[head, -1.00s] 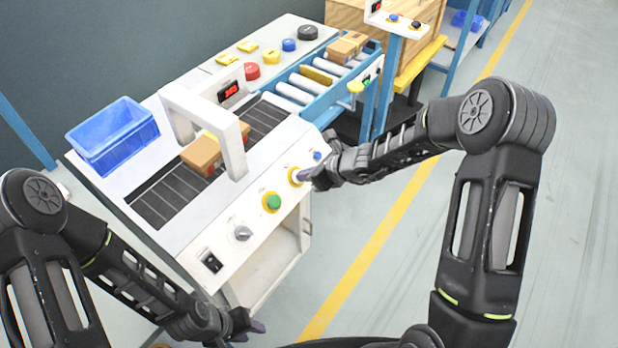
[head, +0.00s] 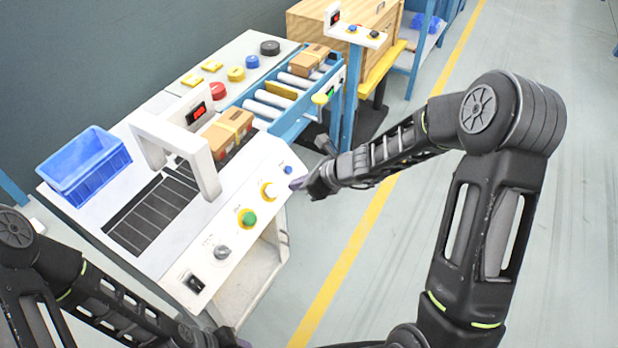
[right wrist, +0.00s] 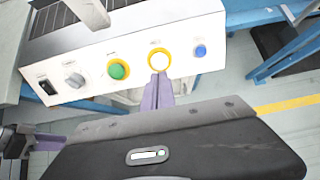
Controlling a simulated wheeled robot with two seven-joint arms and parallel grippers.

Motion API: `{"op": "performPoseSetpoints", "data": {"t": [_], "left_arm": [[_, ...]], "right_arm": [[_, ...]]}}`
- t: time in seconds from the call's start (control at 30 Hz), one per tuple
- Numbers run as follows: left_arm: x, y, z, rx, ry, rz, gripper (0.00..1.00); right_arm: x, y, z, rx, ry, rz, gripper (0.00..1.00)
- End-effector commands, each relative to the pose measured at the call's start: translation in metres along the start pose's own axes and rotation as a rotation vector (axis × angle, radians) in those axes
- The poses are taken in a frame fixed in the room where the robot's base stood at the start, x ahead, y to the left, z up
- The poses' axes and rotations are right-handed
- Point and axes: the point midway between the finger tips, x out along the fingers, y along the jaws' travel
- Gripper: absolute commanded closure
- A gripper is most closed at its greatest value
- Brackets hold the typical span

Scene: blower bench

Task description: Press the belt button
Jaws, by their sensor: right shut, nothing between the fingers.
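The machine's sloped control panel carries a white round button in a yellow ring (head: 268,190), also in the right wrist view (right wrist: 159,61). A green button (head: 248,217) is to its left and a small blue button (head: 288,170) to its right. I cannot read the labels to tell which is the belt button. My right gripper (head: 298,184) is shut and empty, just off the panel beside the white button. In the right wrist view its purple fingers (right wrist: 158,88) point at that button, with tips close below it. My left gripper (head: 232,340) is low at the bottom edge, partly cut off.
A cardboard box (head: 228,132) sits on the dark belt (head: 150,212) just beyond the white arch (head: 205,165). A blue bin (head: 84,168) stands left of the belt. A grey knob (head: 222,251) and black switch (head: 193,283) are on the panel. Rollers (head: 268,103) lie beyond.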

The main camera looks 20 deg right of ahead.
Motion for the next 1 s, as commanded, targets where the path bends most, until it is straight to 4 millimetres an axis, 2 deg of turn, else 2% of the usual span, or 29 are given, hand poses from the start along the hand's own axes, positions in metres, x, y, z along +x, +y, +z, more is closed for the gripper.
{"op": "performPoseSetpoints", "data": {"t": [0.03,0.1,0.3,1.0], "left_arm": [[-0.003,0.001,0.000,-0.001,-0.001,-0.001,0.64],[-0.004,0.001,0.001,-0.001,-0.001,-0.001,0.64],[-0.007,0.002,0.001,-0.002,-0.003,-0.002,0.64],[-0.006,0.002,0.001,-0.001,-0.003,-0.002,0.64]], "right_arm": [[-0.012,-0.001,0.002,0.000,-0.002,-0.003,1.00],[-0.024,-0.001,0.002,0.000,-0.001,-0.003,1.00],[-0.041,0.000,0.001,0.000,-0.001,0.000,1.00],[-0.042,-0.001,0.001,0.000,-0.001,-0.001,1.00]]}}
